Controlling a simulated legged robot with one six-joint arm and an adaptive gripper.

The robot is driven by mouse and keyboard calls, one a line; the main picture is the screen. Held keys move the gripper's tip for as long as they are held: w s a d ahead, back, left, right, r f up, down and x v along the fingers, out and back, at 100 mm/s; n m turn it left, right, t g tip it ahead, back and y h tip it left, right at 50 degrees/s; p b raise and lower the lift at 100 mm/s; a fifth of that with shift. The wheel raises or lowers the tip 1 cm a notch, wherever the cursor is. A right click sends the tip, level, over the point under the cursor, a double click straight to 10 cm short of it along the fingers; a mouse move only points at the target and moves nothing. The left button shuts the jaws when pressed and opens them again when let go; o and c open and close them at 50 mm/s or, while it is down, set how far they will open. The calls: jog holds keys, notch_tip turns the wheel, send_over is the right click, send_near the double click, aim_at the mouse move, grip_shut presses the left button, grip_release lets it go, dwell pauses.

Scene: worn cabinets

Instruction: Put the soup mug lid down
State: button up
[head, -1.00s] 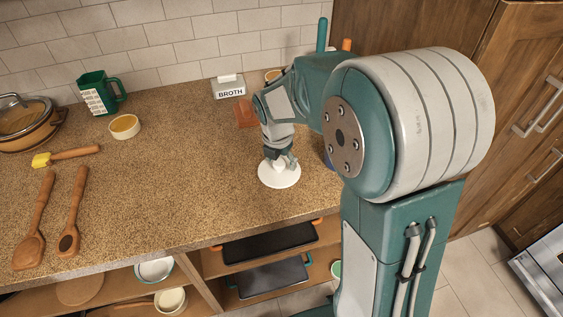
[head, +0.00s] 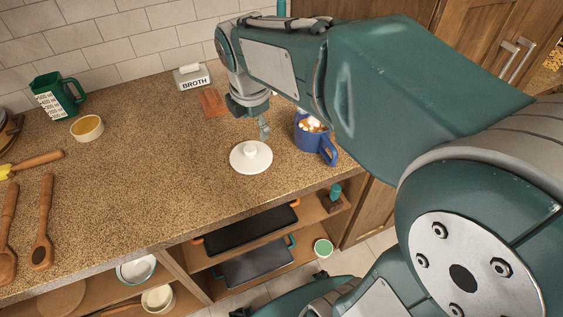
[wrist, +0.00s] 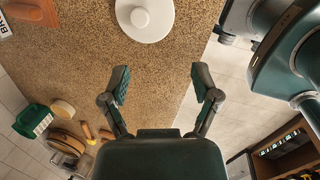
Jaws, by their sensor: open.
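The white soup mug lid (head: 251,158) lies flat on the speckled counter, its round knob upward. It also shows at the top of the wrist view (wrist: 145,17). The blue soup mug (head: 317,138) stands to the right of the lid, uncovered, with pale pieces in its contents. My gripper (head: 264,131) is above the counter just behind the lid in the head view. In the wrist view my gripper (wrist: 160,84) has its two fingers spread wide with nothing between them, apart from the lid.
A BROTH box (head: 194,77) and a terracotta block (head: 212,102) are at the back. A green measuring cup (head: 58,97), a small bowl (head: 87,128) and wooden spoons (head: 42,222) are at left. The counter between the spoons and the lid is clear. Shelves with trays (head: 248,229) are below.

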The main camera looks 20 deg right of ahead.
jog(key=s+m+t, duration=0.3)
jog(key=s+m, duration=1.1)
jog(key=m, duration=0.6)
jog(key=shift+s+d+y, duration=0.3)
jog(key=shift+s+y, duration=0.1)
jog(key=shift+d+m, duration=0.15)
jog(key=shift+m, duration=0.15)
